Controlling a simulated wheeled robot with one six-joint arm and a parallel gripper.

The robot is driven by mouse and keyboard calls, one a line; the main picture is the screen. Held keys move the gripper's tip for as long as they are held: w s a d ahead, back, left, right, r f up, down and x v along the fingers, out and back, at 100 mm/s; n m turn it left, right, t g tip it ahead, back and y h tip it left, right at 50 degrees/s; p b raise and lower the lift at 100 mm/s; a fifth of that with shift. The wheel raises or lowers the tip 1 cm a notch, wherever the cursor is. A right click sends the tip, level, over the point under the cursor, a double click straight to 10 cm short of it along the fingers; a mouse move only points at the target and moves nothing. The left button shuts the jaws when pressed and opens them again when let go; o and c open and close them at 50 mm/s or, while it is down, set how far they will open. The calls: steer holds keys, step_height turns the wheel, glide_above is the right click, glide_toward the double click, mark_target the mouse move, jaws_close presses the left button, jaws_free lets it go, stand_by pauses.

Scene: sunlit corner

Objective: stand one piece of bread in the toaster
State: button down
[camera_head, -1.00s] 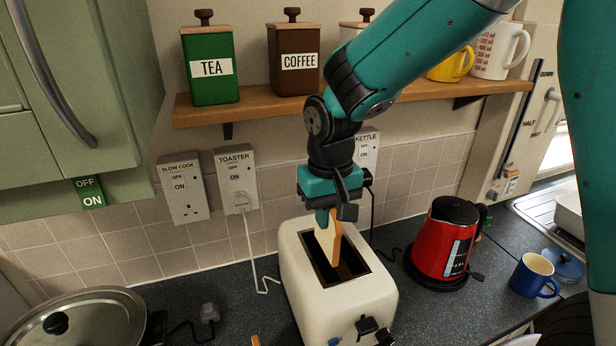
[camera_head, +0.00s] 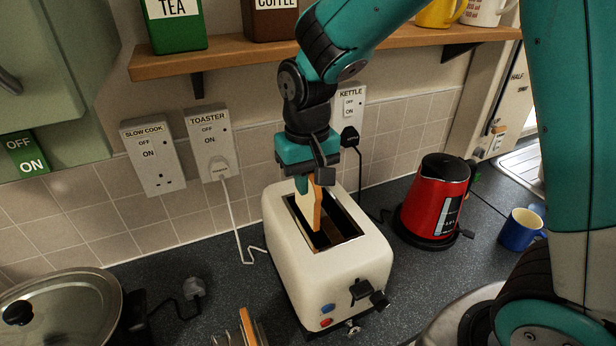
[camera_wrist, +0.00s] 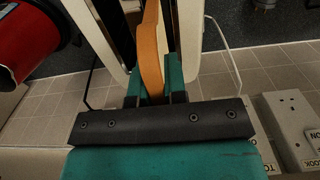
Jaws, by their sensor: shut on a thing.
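The cream toaster (camera_head: 330,278) stands on the counter with its dark slots facing up. My gripper (camera_head: 309,182) is directly above it, shut on the top of a slice of bread (camera_head: 306,207). The slice is upright, with its brown crust edge showing. Its lower edge is at the left slot's opening; how deep it sits I cannot tell. The right slot looks empty. In the wrist view, the bread (camera_wrist: 151,48) is between my gripper's fingers (camera_wrist: 155,82), with toaster walls on either side.
A brown-edged piece, seemingly bread (camera_head: 247,326), stands at the front edge of view. A red kettle (camera_head: 434,203) and blue mug (camera_head: 520,230) are right of the toaster. A lidded pan (camera_head: 60,312) is at left. A shelf (camera_head: 230,62) runs above.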

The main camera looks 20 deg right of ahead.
mark_target(307, 202)
steer(key=shift+f+b, duration=1.6)
steer(key=shift+f, duration=1)
steer(key=c, duration=1.1)
jaws_free()
steer(key=shift+r, duration=0.1)
step_height(307, 202, up, 17)
steer(key=shift+r+b, duration=0.15)
steer(key=shift+b, duration=1.1)
steer(key=s+a+f+n+y+b, duration=0.1)
steer(key=s+a+f+n+y, duration=0.1)
steer(key=s+f, duration=0.4)
steer(key=s+a+f+n+y+b, duration=0.1)
steer(key=s+f+n, duration=0.4)
steer(key=s, duration=0.7)
steer(key=shift+s+a+f+y, duration=0.35)
steer(key=shift+a+y, duration=0.25)
steer(key=shift+a, duration=0.15)
